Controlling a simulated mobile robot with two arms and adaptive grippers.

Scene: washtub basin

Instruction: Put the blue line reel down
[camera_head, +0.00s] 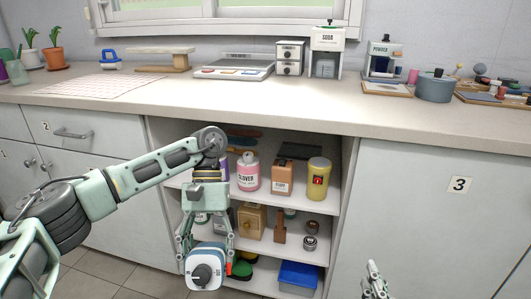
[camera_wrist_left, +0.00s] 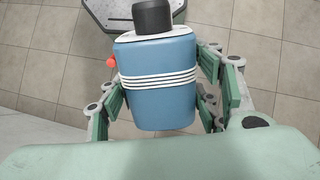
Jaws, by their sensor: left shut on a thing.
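The blue line reel (camera_head: 205,268) is a blue body with a white face and a dark round knob. It hangs in my left gripper (camera_head: 206,250), in front of the open shelves. In the left wrist view the reel (camera_wrist_left: 160,85) sits between the two fingers of the left gripper (camera_wrist_left: 163,95), with white line bands around it and a small orange-red part at its side. The left gripper is shut on it. My right gripper (camera_head: 375,280) shows only in part at the bottom edge of the head view, apart from the reel; its fingers are too small to judge.
The open shelves (camera_head: 335,215) hold a pink bottle (camera_head: 248,173), a yellow canister (camera_head: 318,180), a wooden box (camera_head: 252,220) and a blue bin (camera_head: 298,278). The counter (camera_head: 220,108) above has free room along its front, with a scale (camera_head: 234,68) and dispensers behind.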

